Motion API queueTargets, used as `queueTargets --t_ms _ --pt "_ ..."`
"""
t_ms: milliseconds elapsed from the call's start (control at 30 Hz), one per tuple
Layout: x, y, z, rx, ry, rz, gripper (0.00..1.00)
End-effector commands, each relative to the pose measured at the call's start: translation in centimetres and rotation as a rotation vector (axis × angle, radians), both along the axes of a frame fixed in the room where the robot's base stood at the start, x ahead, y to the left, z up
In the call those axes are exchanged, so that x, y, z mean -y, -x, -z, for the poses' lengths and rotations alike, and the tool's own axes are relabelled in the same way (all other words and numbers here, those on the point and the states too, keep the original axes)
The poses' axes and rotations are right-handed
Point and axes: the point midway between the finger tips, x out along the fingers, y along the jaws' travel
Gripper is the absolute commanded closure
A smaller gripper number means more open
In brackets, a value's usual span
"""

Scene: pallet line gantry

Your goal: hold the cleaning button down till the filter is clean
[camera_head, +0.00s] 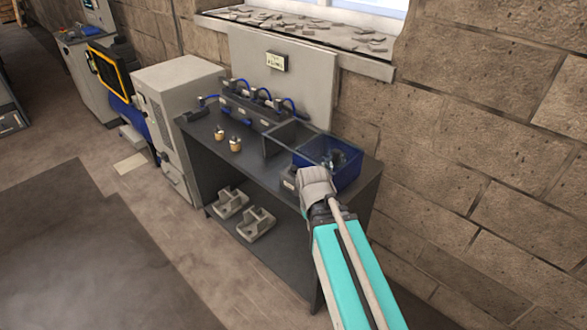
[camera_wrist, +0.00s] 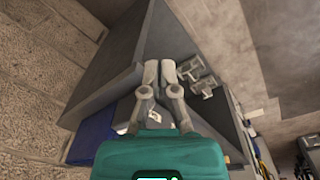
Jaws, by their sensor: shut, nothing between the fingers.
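My gripper (camera_wrist: 158,72) is shut and empty, its two fingers side by side in the wrist view, over the dark grey bench. In the head view my arm reaches to the bench's front right corner and hides the fingertips. A small pale-labelled block (camera_head: 289,183) sits at the bench's front edge, just left of my gripper; a pale label (camera_wrist: 154,117) also shows between the finger bases in the wrist view. I cannot make out a cleaning button. A blue see-through bin (camera_head: 347,172) behind my gripper holds a dark object (camera_head: 337,158); I cannot tell whether that is the filter.
The dark bench (camera_head: 205,142) carries a row of blocks with blue hoses (camera_head: 255,108) and two small brass-coloured pieces (camera_head: 235,144). Grey brackets (camera_head: 257,223) lie on its lower shelf. A pale cabinet (camera_head: 178,85) stands left; a stone wall (camera_head: 480,130) bounds the right. The floor at front left is clear.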

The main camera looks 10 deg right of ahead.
Motion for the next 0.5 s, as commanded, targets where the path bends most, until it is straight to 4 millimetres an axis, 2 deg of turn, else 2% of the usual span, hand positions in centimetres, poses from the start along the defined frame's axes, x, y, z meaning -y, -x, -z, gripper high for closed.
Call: queueTargets --t_ms 167,500 --pt "1.2 -5.6 -1.8 0.086 0.106 0.017 1.0" --pt "1.3 -19.4 -7.4 0.359 0.374 -0.002 1.0"
